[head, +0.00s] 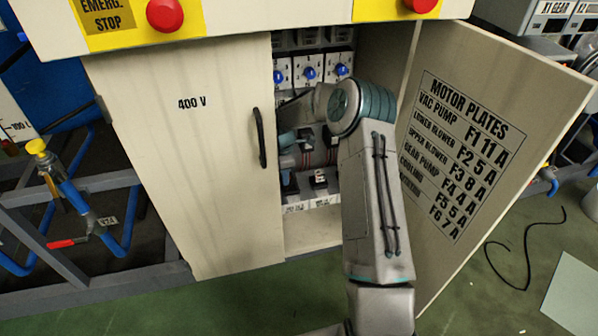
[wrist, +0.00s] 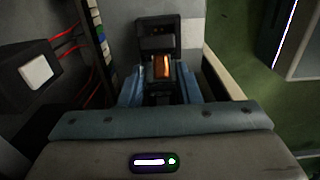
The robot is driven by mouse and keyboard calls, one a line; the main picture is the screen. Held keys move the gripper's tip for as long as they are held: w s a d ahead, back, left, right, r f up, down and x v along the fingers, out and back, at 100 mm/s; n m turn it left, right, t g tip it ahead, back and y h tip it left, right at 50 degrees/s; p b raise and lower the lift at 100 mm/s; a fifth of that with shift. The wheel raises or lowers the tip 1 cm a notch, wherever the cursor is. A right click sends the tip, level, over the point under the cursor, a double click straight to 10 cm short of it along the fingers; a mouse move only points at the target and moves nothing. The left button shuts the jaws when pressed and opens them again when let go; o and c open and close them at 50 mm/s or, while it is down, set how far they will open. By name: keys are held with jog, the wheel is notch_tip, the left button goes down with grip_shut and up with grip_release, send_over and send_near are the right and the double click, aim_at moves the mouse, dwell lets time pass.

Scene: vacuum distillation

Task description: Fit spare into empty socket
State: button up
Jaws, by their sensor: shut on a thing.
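My gripper (wrist: 160,80) is shut on the spare (wrist: 162,67), a small dark piece with a glowing orange face, held between the two blue fingers in the wrist view. A black block (wrist: 157,30) is right beyond the spare; I cannot tell whether they touch or whether this block is the socket. In the head view my arm reaches into the open cabinet, and the spare cannot be made out there. Black sockets or devices (head: 319,179) sit low in the cabinet above white labels, partly hidden by my arm.
The right cabinet door (head: 465,130) stands open with a motor plate list; the left door (head: 190,150) is shut. Breakers with blue knobs (head: 310,73) are in the upper row. Red wires (wrist: 65,45) and a dark box with a pale button (wrist: 36,72) are at the wrist view's left.

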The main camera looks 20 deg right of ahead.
jog(key=shift+d+f, duration=0.15)
jog(key=shift+f, duration=0.55)
jog(key=shift+d+f, duration=0.1)
jog(key=shift+f, duration=0.55)
jog(key=shift+f, duration=0.2)
jog(key=o, duration=1.1)
jog(key=shift+c, duration=0.2)
jog(key=shift+b, duration=0.4)
notch_tip(320, 180, up, 14)
jog(key=p, duration=0.4)
jog(key=shift+d, duration=0.35)
jog(key=shift+w+f, duration=0.1)
